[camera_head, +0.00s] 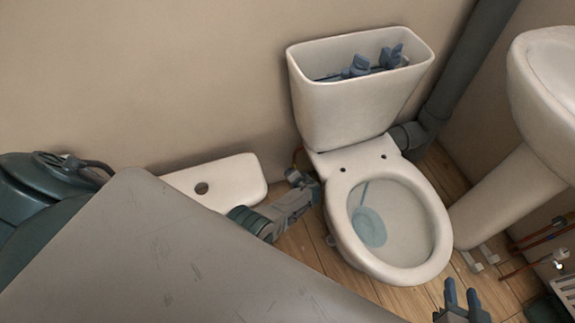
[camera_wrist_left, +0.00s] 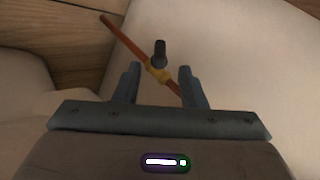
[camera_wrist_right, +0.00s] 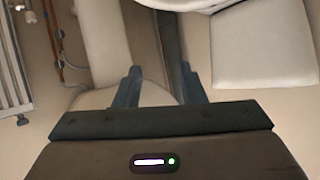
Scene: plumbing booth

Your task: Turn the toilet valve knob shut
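The toilet valve shows in the left wrist view as a dark knob (camera_wrist_left: 160,50) on a brass body (camera_wrist_left: 158,73), on a copper pipe (camera_wrist_left: 125,40) that runs slantwise. My left gripper (camera_wrist_left: 160,75) is open, its two fingers apart on either side of the valve body. I see no clear contact with the knob. In the head view my left gripper (camera_head: 304,182) is low beside the left of the toilet (camera_head: 335,215), and the valve is mostly hidden there. My right gripper (camera_head: 462,296) is open and empty, in front of the toilet bowl at the lower right.
The open cistern (camera_head: 360,105) has blue fittings inside, and its white lid (camera_head: 225,182) leans by the wall. A grey surface (camera_head: 170,260) fills the lower left. A sink pedestal (camera_head: 510,195) and a grey waste pipe (camera_head: 460,75) stand at the right.

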